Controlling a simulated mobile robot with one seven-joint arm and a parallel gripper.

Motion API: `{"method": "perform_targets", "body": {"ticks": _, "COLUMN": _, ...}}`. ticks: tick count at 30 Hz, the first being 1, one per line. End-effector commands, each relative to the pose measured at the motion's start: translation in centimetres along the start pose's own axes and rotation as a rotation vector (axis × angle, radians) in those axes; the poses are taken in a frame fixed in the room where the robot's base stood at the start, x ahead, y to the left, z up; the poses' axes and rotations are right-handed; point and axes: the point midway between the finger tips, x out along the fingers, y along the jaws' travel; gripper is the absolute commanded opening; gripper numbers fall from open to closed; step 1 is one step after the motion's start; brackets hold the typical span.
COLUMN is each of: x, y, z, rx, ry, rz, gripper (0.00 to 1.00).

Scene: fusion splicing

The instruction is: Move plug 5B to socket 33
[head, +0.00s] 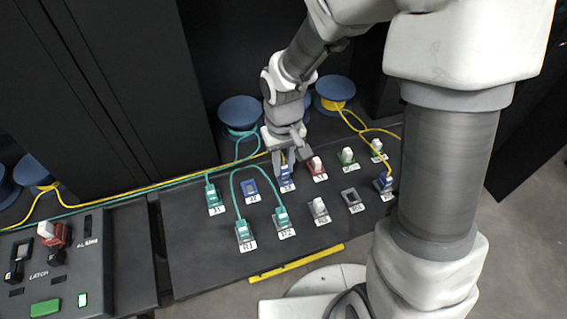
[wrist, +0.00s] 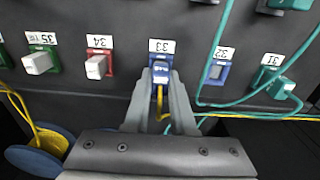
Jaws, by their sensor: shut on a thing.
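My gripper (head: 289,160) is at the blue socket 33 (head: 286,185), in the middle of the back row of the dark panel. In the wrist view, the gripper (wrist: 161,82) has its fingers shut on the sides of a blue plug (wrist: 161,72) with a yellow cable. The plug is lined up with socket 33, under the label 33, and looks to be in it or right at its mouth; the fingers hide how deep it sits. I cannot read a mark 5B on the plug.
Empty blue socket 32 (wrist: 217,72) and teal plug 31 (wrist: 281,88) with a teal cable stand on one side. White-plugged red socket 34 (wrist: 97,66) and green socket 35 (wrist: 40,62) stand on the other. Another blue plug (head: 385,180) with a yellow cable sits in the front row.

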Motion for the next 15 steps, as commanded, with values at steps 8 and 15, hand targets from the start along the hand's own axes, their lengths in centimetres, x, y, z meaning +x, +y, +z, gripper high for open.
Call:
{"method": "perform_targets", "body": {"ticks": 8, "x": 0.04, "y": 0.0, "z": -0.01, "rx": 0.0, "ry": 0.0, "rz": 0.0, "gripper": 0.0}}
{"method": "perform_targets", "body": {"ticks": 15, "x": 0.47, "y": 0.0, "z": 0.0, "rx": 0.0, "ry": 0.0, "rz": 0.0, "gripper": 0.0}}
